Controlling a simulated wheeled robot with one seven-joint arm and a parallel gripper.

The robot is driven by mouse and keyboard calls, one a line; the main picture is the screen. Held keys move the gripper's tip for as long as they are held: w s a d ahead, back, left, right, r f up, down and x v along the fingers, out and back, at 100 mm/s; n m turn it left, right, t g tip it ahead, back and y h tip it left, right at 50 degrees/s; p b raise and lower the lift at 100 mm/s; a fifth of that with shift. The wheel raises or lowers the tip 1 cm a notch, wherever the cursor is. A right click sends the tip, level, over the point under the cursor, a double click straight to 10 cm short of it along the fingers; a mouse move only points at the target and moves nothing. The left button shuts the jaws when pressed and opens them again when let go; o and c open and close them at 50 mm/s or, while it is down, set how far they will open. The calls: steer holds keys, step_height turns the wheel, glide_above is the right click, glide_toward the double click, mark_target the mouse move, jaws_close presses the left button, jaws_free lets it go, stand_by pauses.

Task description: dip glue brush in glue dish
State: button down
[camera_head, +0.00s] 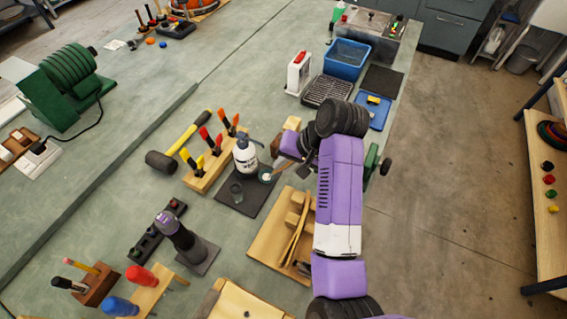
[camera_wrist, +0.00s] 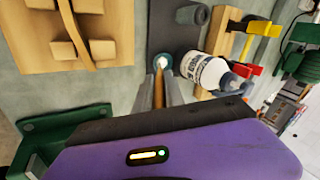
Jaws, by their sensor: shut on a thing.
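My gripper (camera_wrist: 160,86) is shut on the glue brush (camera_wrist: 158,93), whose wooden handle shows between the two fingers in the wrist view. The brush points at the small teal glue dish (camera_wrist: 154,62), which has white inside. The brush end overlaps the dish in this view; I cannot tell whether its bristles touch the glue. In the head view the dish (camera_head: 262,172) sits on a dark mat (camera_head: 226,197), partly beside my gripper (camera_head: 273,172). A white glue bottle (camera_wrist: 208,73) with a dark cap stands right by the dish; it also shows in the head view (camera_head: 245,157).
A dark cup (camera_head: 236,190) stands on the same mat. A wooden rack (camera_head: 203,180) of clamps is behind the bottle. A wooden board with blocks (camera_head: 278,228) lies close on the near side. A yellow-handled mallet (camera_head: 182,140) lies farther left.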

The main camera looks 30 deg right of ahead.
steer(key=shift+p+v, duration=1.95)
steer(key=shift+v, duration=1.6)
